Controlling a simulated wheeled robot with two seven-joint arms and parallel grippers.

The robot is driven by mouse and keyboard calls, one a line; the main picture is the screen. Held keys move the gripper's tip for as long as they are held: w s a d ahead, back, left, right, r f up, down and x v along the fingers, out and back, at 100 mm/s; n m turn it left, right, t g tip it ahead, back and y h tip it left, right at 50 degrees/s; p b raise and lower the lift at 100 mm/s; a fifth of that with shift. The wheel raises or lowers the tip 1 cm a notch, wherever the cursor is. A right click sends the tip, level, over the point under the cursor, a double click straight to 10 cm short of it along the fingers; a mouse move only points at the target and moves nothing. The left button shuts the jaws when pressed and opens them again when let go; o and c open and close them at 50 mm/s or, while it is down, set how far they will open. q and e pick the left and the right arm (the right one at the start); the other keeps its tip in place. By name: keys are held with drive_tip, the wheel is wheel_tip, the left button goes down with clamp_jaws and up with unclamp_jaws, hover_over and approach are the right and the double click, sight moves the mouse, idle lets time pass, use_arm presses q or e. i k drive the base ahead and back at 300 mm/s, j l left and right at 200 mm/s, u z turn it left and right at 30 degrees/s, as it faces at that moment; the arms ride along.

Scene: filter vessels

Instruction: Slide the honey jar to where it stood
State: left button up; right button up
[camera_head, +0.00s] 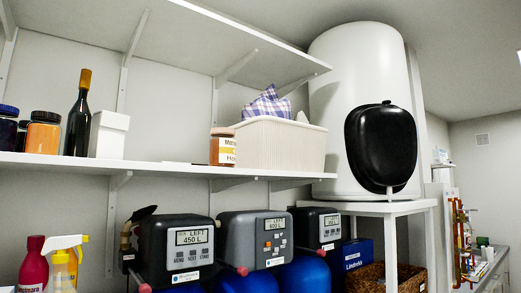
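The honey jar (222,147) stands upright near the front edge of the white wall shelf (60,164). It has an orange-brown lid, amber contents and a pale label with partly readable print. It is just left of a white ribbed basket (282,142), close to the basket's left end. A small flat dark thing (182,162) lies on the shelf to the left of the jar. Neither of my grippers shows in the head view.
A white box (108,135), a dark bottle (79,115) and an orange-filled jar (43,132) stand further left. The shelf between box and honey jar is mostly clear. Filter vessels with grey control heads (255,237) stand below. A white tank (365,60) stands right.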

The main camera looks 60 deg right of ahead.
sight(223, 142)
drive_tip(key=z, duration=1.55)
